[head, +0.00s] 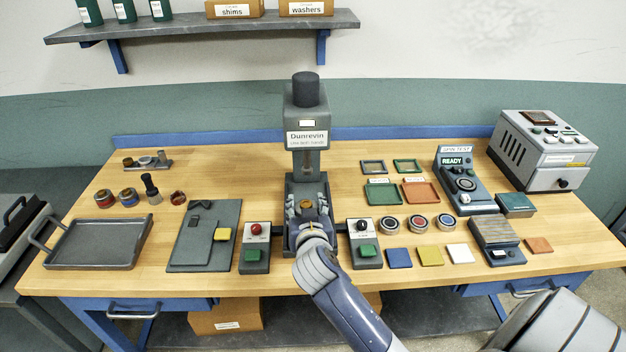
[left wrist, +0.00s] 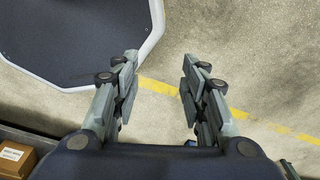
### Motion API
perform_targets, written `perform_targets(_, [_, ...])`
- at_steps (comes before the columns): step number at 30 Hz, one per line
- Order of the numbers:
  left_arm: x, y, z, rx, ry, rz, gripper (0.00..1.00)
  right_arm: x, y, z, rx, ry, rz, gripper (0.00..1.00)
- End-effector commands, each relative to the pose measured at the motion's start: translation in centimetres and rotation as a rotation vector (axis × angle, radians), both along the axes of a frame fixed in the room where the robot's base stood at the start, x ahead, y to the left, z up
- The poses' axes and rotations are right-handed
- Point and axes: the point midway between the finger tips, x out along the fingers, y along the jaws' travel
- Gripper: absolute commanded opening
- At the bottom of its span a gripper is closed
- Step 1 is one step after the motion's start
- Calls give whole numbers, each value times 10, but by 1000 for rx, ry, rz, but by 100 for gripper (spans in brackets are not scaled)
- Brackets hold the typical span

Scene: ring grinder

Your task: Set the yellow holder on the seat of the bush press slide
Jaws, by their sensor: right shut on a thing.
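My right gripper (head: 307,207) is over the slide at the foot of the bush press (head: 307,130), in the middle of the head view. It is shut on a small yellow-brown thing (head: 307,203), which I take for the yellow holder; the fingers hide most of it. The seat of the slide is hidden under my gripper and wrist, so I cannot tell whether the holder touches it. My left gripper (left wrist: 159,58) is open and empty above the floor in the left wrist view, and does not show in the head view.
A control box with a red button (head: 257,230) stands left of the slide, and one with a black knob (head: 362,226) right of it, both close to my right gripper. Several round holders (head: 418,222) and flat coloured tiles (head: 430,256) lie further right. A grey tray (head: 97,265) is far left.

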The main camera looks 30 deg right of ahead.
Motion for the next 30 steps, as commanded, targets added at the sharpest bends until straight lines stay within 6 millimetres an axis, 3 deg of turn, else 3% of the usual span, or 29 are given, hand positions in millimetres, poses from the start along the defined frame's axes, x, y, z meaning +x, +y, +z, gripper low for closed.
perform_targets(1, [3, 2, 17, 2, -4, 0, 40, 11, -10, 11, 8, -3, -48, 0])
perform_targets(3, [6, 4, 25, 4, -9, 1, 40, 21, -22, 10, 8, -2, -102, 0])
perform_targets(11, [13, 8, 44, 9, -18, 5, 40, 41, -38, -1, 3, -3, -206, 0])
perform_targets(30, [4, 2, 27, 2, -5, 0, 40, 44, -40, -29, -3, -4, -222, 0])
